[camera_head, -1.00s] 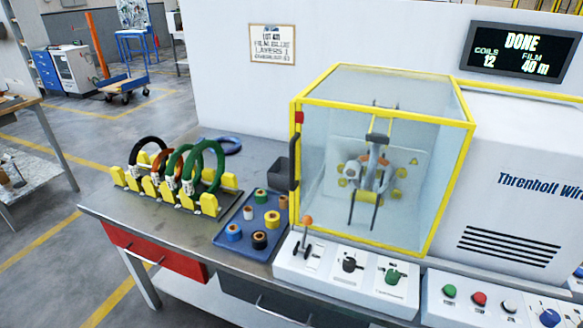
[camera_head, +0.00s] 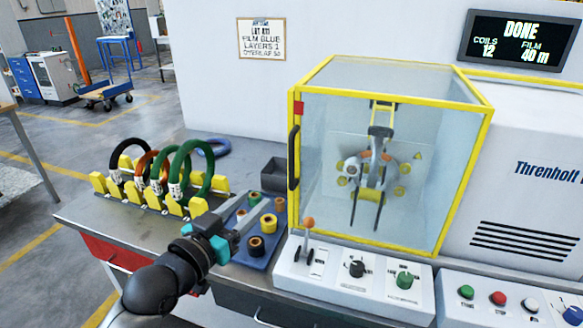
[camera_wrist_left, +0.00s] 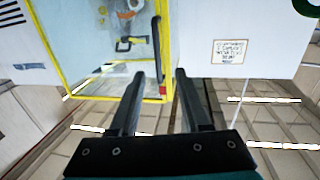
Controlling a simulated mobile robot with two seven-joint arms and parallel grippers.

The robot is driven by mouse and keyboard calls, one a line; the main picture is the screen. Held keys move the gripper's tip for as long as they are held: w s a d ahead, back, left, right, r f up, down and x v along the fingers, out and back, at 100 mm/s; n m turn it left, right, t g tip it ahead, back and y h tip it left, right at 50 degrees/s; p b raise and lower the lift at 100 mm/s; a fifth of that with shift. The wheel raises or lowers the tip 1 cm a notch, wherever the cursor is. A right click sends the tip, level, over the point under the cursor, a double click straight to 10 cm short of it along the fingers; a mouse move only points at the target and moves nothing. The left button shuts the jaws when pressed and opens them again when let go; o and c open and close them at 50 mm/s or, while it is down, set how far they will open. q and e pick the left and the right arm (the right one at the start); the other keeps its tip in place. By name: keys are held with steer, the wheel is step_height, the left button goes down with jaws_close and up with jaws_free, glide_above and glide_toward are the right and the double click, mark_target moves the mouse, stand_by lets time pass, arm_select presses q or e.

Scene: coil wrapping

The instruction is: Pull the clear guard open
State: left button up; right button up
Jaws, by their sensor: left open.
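The clear guard (camera_head: 330,200) is a see-through box with a yellow frame over the wrapping head, and it looks closed. A dark upright handle (camera_head: 294,157) runs down its left front edge, with a small red block near the top. My left gripper (camera_head: 262,208) is open and empty, over the blue tray, left of and below the handle. In the left wrist view the two fingers (camera_wrist_left: 160,74) are apart. The guard's yellow frame (camera_wrist_left: 168,40) and handle (camera_wrist_left: 156,38) appear beyond the fingertips. My right gripper is out of view.
The blue tray (camera_head: 232,257) holds several film rolls. A rack (camera_head: 150,205) with several coils stands at the left, and a dark bin (camera_head: 274,178) behind the tray. A control panel (camera_head: 335,276) with an orange-knobbed lever (camera_head: 308,224) sits below the guard. The screen (camera_head: 521,41) reads DONE.

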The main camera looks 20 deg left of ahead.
mark_target(290, 163)
arm_select(q)
steer(key=x, duration=0.5)
steer(key=r+b+x, duration=0.1)
steer(key=x, duration=0.4)
steer(key=r+x, duration=0.1)
steer(key=x, duration=0.4)
steer(key=shift+s+d, duration=0.1)
steer(key=shift+d, duration=0.3)
steer(key=shift+c, duration=0.3)
jaws_close()
stand_by(0.7)
